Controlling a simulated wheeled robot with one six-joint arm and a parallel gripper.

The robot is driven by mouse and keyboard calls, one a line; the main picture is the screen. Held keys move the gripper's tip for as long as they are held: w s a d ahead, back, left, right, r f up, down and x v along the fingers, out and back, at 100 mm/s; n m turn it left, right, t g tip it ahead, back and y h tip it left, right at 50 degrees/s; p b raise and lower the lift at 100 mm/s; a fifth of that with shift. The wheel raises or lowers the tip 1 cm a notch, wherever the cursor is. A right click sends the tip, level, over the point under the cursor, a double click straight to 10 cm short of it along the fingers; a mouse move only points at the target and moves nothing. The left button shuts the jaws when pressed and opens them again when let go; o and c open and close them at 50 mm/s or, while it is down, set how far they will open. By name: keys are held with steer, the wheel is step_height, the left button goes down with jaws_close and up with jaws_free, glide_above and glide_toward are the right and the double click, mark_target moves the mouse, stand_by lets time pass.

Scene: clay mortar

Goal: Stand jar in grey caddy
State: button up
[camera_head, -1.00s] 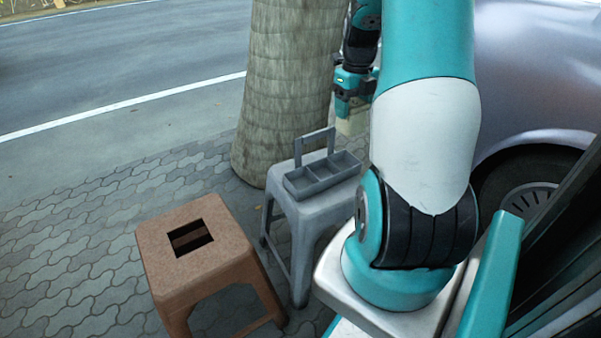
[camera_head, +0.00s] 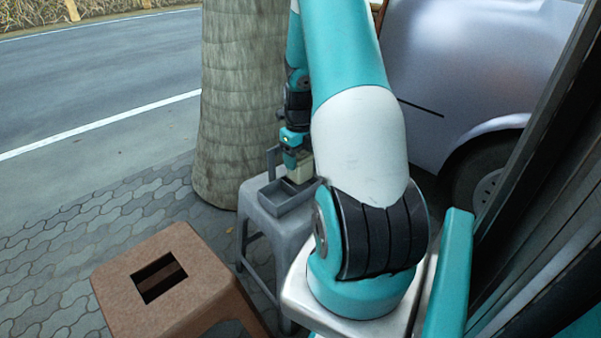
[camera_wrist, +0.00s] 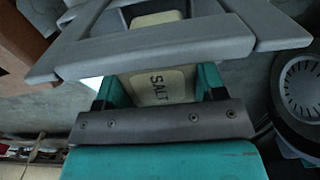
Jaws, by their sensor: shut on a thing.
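The jar is cream with a dark "SALT" label and shows in the wrist view (camera_wrist: 160,88) and small in the head view (camera_head: 303,172). My gripper (camera_head: 298,160) is shut on it; the teal fingers (camera_wrist: 160,86) flank it in the wrist view. The grey caddy (camera_head: 278,207) stands on a grey stool, its handle upright at the back. The jar is at the caddy's right part, with its lower end low by the compartment walls; I cannot tell whether it touches the floor. In the wrist view the caddy's handle bar (camera_wrist: 155,48) crosses in front of part of the jar.
The grey stool (camera_head: 262,228) stands before a tree trunk (camera_head: 238,110). A silver car (camera_head: 460,70) stands at the right. Paving and road lie open to the left.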

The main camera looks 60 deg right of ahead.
steer(key=shift+f+b, duration=0.6)
steer(key=shift+f, duration=1.4)
steer(key=shift+f, duration=0.1)
steer(key=o, duration=1.1)
